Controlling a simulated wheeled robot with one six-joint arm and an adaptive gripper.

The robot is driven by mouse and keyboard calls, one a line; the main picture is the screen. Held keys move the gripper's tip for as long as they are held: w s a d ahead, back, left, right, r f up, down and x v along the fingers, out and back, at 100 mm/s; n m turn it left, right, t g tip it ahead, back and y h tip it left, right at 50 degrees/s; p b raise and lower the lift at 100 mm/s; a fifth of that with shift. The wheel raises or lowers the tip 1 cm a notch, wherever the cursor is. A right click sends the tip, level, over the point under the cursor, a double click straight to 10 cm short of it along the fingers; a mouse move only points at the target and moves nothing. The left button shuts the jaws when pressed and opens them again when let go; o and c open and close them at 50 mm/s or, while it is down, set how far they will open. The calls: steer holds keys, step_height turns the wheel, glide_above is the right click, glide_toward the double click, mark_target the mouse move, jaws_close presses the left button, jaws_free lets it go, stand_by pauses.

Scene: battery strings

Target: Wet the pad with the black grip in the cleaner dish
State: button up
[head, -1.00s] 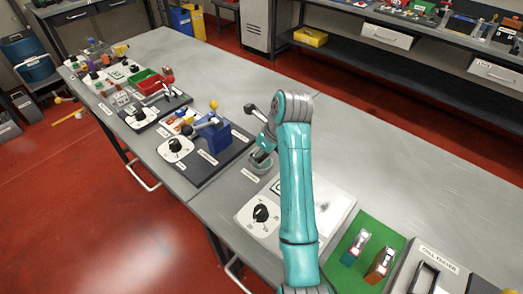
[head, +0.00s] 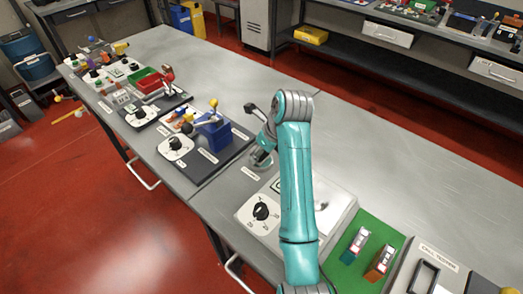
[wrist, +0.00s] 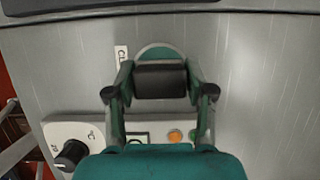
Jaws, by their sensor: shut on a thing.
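The black grip (wrist: 160,84) of the pad lies crosswise between my gripper's (wrist: 160,78) two fingers in the wrist view. My gripper is shut on it. The pad's face is hidden beneath the grip. The cleaner dish (wrist: 158,49), round with a green inside, shows just beyond and under the grip. A partly covered label (wrist: 121,56) starting "CL" lies beside it. In the head view the dish (head: 262,161) stands on the bench, with my gripper over it and largely hidden by my arm. I cannot tell whether the pad touches the liquid.
A white panel with a black dial (head: 261,211) and a pale plate stand right by my arm. A green mat (head: 347,272) with two small blocks lies to the right. A dark board with a blue block (head: 212,136) is to the left. The bench behind is clear.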

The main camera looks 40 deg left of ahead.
steer(key=shift+f, duration=0.4)
stand_by(1.1)
steer(key=shift+r, duration=3.6)
